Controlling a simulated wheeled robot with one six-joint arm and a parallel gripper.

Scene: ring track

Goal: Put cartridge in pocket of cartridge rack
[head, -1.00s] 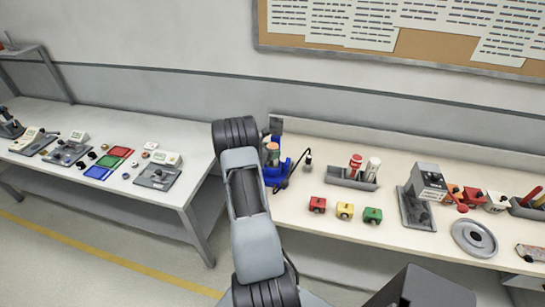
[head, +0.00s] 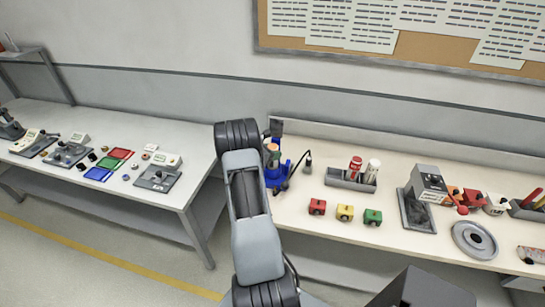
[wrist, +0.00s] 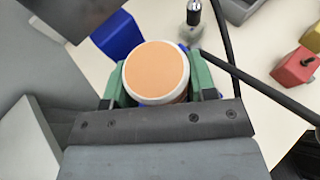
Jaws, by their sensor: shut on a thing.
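The cartridge (wrist: 157,72), a round cylinder with an orange top and pale rim, is between the green fingers of my gripper (wrist: 158,84) in the wrist view. My gripper is shut on it. In the head view the cartridge (head: 272,147) shows small beside my arm, over a blue holder (head: 277,180). I cannot tell whether its lower end still sits in that holder. The grey cartridge rack (head: 338,179) stands to the right, holding a red cartridge (head: 355,166) and a white one (head: 373,170). Its left end looks empty. A corner of it shows in the wrist view (wrist: 238,10).
A black cable (head: 292,178) and upright plug (head: 308,163) stand between the blue holder and the rack. Red (head: 317,207), yellow (head: 345,212) and green (head: 373,216) blocks sit in front. A grey machine (head: 428,184) stands right of the rack. The wall is behind.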

